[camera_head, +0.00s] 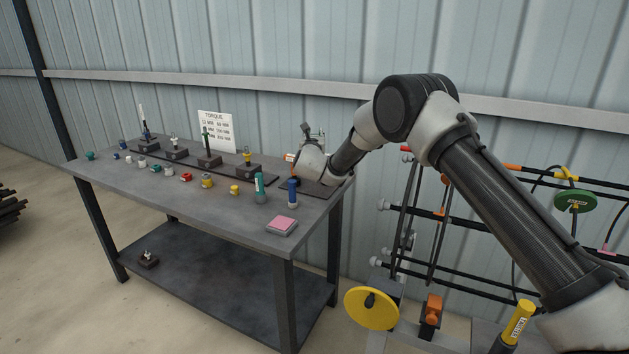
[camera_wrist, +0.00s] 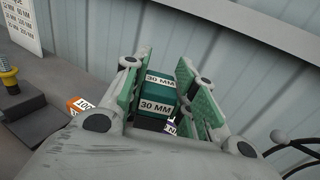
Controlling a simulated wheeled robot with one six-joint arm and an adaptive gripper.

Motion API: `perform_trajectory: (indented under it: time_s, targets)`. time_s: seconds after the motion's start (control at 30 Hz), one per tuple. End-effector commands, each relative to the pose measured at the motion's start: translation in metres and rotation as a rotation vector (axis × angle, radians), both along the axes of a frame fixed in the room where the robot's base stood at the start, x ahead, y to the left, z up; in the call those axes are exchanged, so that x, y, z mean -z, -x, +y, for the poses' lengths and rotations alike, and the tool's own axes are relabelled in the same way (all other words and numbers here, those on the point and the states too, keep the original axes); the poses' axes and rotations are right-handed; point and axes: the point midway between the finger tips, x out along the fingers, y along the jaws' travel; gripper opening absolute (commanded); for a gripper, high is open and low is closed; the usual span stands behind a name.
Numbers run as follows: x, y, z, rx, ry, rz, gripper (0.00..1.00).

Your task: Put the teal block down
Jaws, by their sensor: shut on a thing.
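The teal block (camera_wrist: 157,86) sits between the fingers of my gripper (camera_wrist: 160,78) in the wrist view, with white "30 MM" labels on its top and side. My gripper is shut on it. In the head view my gripper (camera_head: 312,140) is at the far right end of the grey table (camera_head: 240,216), close to the wall. I cannot make out the teal block there, and the height of its underside above the surface is hidden.
An orange block (camera_wrist: 80,103) lies left of my gripper, with a partly hidden labelled piece below the held block. A torque sign (camera_head: 216,131), posts on dark bases, a teal cylinder (camera_head: 260,187), a blue cylinder (camera_head: 293,192) and a pink pad (camera_head: 282,225) stand on the table.

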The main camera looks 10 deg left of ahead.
Motion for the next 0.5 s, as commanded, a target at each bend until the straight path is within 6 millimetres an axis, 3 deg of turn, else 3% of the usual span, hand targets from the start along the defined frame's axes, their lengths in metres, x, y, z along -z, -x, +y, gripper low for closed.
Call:
perform_trajectory:
  time_s: [0.1,0.3,0.5]
  targets:
    - [0.038,0.000,-0.001,0.001,0.003,0.005,0.00]
    - [0.092,0.000,-0.001,0.001,0.001,0.003,0.00]
    - [0.118,0.000,-0.001,0.001,0.000,0.000,0.00]
